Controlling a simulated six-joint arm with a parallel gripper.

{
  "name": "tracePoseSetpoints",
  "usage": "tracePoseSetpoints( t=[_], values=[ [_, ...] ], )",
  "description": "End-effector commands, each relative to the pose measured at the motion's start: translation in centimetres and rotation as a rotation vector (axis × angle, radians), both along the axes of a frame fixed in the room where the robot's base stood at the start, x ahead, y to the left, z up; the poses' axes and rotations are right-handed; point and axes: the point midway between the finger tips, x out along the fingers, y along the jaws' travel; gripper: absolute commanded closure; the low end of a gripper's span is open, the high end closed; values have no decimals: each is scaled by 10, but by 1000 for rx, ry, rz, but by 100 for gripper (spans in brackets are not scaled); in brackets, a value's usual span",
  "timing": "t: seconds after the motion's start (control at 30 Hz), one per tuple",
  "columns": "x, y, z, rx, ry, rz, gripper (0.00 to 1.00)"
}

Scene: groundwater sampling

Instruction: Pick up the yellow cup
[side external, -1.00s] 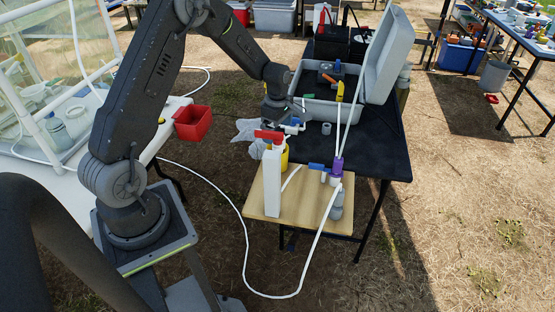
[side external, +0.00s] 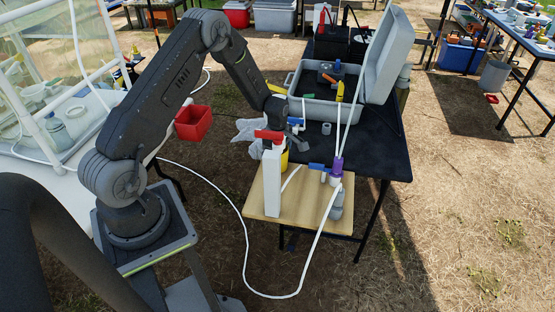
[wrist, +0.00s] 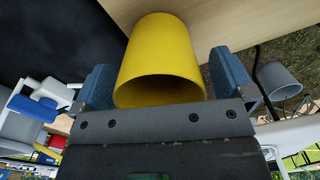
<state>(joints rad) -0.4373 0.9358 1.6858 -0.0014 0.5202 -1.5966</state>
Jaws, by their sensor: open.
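The yellow cup (wrist: 160,58) fills the upper middle of the wrist view, with its open mouth toward the camera. In the side view only a sliver of the cup (side external: 285,160) shows behind the white upright box. My gripper (wrist: 167,82) is open, with one blue-grey finger on each side of the cup. Gaps show between the fingers and the cup's wall. In the side view my gripper (side external: 293,127) is near the cup, partly hidden by the red-handled valve.
A white upright box (side external: 272,182) with a red-handled valve (side external: 268,135) stands close beside the cup on a wooden board (side external: 300,208). A blue-handled valve and purple fitting (side external: 336,167) are to the right. An open grey case (side external: 325,108) lies behind on the black table (side external: 380,150).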

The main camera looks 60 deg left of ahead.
Motion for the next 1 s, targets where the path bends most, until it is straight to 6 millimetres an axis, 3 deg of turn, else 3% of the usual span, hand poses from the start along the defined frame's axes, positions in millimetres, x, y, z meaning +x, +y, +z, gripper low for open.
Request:
tracePoseSetpoints(
  t=[0.07, 0.6, 1.0],
  values=[
    [0, 0, 0, 0, -1, 0, 0],
    [0, 0, 1, 0, 0, 0, 52],
    [1, 0, 9, 1, -3, 0, 53]
  ],
)
